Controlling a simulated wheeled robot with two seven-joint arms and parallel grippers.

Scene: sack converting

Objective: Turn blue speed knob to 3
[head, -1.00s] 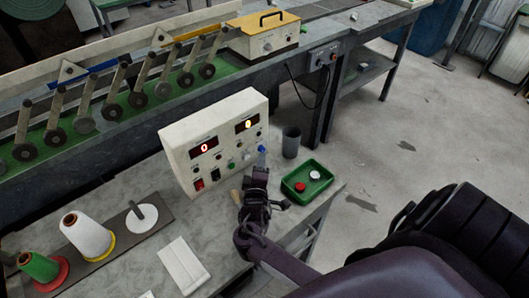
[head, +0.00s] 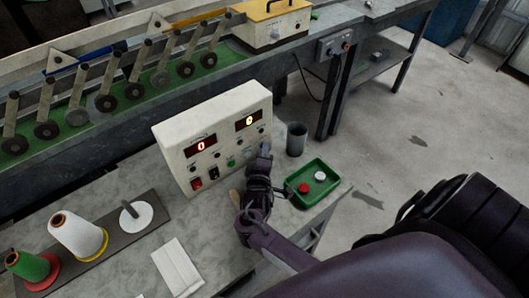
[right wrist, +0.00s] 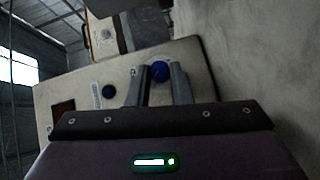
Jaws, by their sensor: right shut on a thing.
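In the head view the gripper mostly hides this knob. A second dark blue knob (right wrist: 108,92) is beside it on the panel. My left gripper is out of view.
A green tray (head: 318,202) with a red and a white piece stands right of my gripper. A grey cup (head: 296,140) is just behind it. Thread cones (head: 75,234) stand at the left, and a white pad (head: 177,266) lies in front.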

